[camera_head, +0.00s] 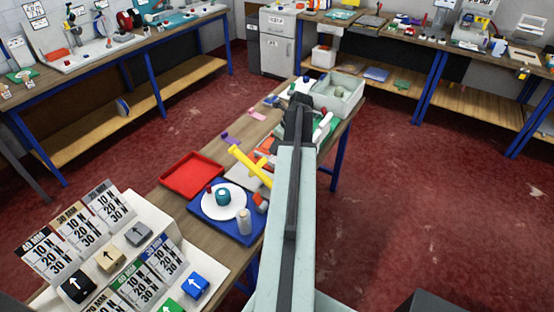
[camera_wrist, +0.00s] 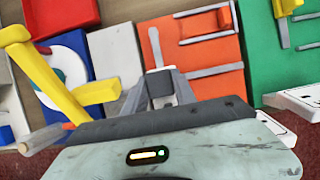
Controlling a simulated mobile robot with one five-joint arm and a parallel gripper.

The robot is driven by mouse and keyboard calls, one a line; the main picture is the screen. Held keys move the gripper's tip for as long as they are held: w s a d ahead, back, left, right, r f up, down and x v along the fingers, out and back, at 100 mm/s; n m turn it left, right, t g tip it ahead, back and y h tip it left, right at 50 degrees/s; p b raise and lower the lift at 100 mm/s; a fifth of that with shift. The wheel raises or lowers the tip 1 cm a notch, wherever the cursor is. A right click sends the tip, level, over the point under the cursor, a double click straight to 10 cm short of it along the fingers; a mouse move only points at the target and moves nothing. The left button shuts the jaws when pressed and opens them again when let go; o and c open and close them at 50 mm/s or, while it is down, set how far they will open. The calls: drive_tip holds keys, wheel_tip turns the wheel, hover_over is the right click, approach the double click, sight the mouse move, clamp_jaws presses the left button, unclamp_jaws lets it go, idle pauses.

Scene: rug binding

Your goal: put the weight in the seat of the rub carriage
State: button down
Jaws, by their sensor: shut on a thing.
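My gripper (camera_wrist: 162,88) points away over the workbench and is shut on a small grey block, likely the weight (camera_wrist: 160,84), seen between its fingers in the wrist view. In the head view my gripper (camera_head: 299,103) is a dark shape at the end of my arm, and the weight cannot be made out. Beyond the fingers is an orange board (camera_wrist: 222,85) with grey bars, partly hidden by my gripper. A green board (camera_wrist: 272,65) with a yellow part stands to its right. I cannot tell for sure which part is the rub carriage or its seat.
A yellow handle (camera_head: 249,165) rises left of my arm, near a blue board (camera_head: 234,233) with a white disc. A red tray (camera_head: 193,176) lies left. A pale bin (camera_head: 345,88) sits at the far bench end. Label cards and arrow blocks (camera_head: 110,256) stand in front.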

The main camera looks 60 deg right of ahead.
wheel_tip(320, 180, down, 4)
drive_tip(key=b, duration=0.4)
drive_tip(key=shift+r, duration=0.3)
drive_tip(key=shift+f, duration=0.25)
drive_tip(key=c, duration=1)
unclamp_jaws()
drive_tip(key=shift+r, duration=0.1)
drive_tip(key=p+v, duration=1.1)
drive_tip(key=v, duration=0.1)
drive_tip(key=shift+s+r+p, duration=0.1)
drive_tip(key=shift+r+p, duration=0.05)
drive_tip(key=shift+p, duration=0.15)
